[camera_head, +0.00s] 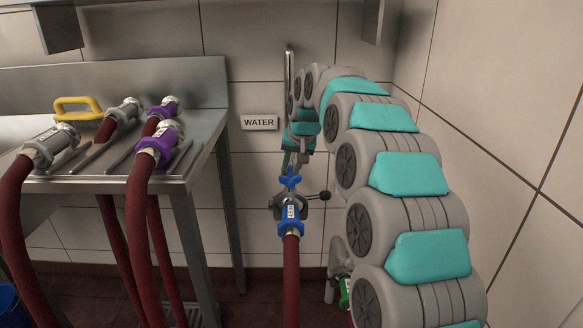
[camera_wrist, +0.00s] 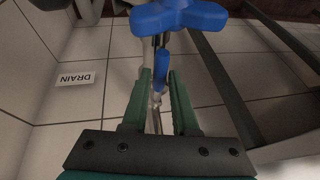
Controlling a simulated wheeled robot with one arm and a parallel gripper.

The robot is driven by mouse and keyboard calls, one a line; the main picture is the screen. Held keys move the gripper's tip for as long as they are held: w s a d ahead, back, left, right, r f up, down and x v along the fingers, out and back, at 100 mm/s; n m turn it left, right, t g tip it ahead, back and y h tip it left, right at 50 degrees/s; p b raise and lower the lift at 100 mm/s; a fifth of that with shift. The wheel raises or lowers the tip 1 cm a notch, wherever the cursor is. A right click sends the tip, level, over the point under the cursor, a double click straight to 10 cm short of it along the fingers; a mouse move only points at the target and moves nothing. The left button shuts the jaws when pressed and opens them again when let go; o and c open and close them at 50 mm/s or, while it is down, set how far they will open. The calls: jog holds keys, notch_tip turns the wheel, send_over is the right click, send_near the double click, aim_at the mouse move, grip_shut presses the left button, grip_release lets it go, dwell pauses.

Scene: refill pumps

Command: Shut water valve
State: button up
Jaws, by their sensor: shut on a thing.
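My gripper (camera_head: 289,165) comes down from above and behind onto the handle. In the wrist view its green fingers (camera_wrist: 160,78) stand on either side of a blue part of the handle and are shut on it. A red hose (camera_head: 291,270) with a blue coupling (camera_head: 291,222) hangs below the valve. How far the handle is turned is hard to tell.
A dark lever with a ball knob (camera_head: 325,196) sticks out right of the valve. A steel bench (camera_head: 190,150) with several hose ends and a yellow handle (camera_head: 77,107) stands left. A green coupling (camera_head: 345,291) sits low behind my arm. A DRAIN label (camera_wrist: 75,79) is on the wall.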

grip_shut()
dwell(0.8)
